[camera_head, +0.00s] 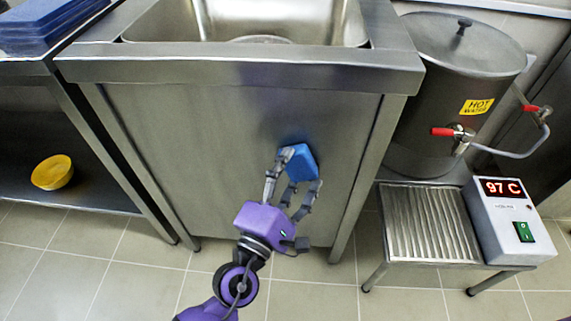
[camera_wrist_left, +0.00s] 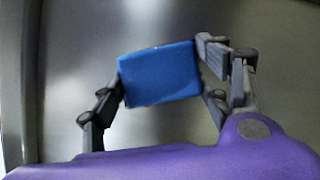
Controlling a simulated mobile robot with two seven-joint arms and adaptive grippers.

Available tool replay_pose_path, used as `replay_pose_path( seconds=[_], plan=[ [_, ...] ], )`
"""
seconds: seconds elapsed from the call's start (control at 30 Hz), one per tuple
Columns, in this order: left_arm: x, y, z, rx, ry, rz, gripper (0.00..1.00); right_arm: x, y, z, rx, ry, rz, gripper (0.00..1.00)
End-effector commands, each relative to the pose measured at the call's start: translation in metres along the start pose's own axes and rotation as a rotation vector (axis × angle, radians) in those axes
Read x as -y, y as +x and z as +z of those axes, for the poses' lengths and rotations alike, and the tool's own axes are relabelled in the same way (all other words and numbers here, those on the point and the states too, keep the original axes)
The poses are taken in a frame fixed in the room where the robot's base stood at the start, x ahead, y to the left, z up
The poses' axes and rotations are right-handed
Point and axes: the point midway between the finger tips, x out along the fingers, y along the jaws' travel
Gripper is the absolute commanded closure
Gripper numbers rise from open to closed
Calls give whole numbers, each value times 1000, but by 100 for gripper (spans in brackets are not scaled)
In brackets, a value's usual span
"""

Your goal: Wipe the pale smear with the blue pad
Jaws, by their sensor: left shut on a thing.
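The blue pad (camera_head: 301,162) is held up against or just in front of the sink unit's steel front panel (camera_head: 200,140). My left gripper (camera_head: 294,174) is shut on the pad, with fingers on either side of it. In the left wrist view the pad (camera_wrist_left: 158,75) sits between the dark fingers, slightly tilted, with the grey panel behind it. I cannot tell whether it touches the panel. No pale smear can be clearly told apart from the panel's sheen; the pad and gripper hide part of the panel. My right gripper is not in view.
A sink basin (camera_head: 260,22) opens above the panel, between steel legs. At right stand a hot water urn (camera_head: 430,85) with red-handled taps, a slatted steel stand (camera_head: 425,222) and a box reading 97 C (camera_head: 510,222). A yellow bowl (camera_head: 52,172) sits on the left shelf.

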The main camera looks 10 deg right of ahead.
Motion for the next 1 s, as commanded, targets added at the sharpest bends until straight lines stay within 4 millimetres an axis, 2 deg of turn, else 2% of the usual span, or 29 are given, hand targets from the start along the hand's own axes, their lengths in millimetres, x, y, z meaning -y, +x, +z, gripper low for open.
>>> replay_pose_path(
  seconds=[0.6,1.0],
  plan=[
    [1,-52,21,-1,-1,-1,59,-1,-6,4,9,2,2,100],
    [0,-56,23,-1,0,0,59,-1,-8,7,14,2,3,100]
  ],
)
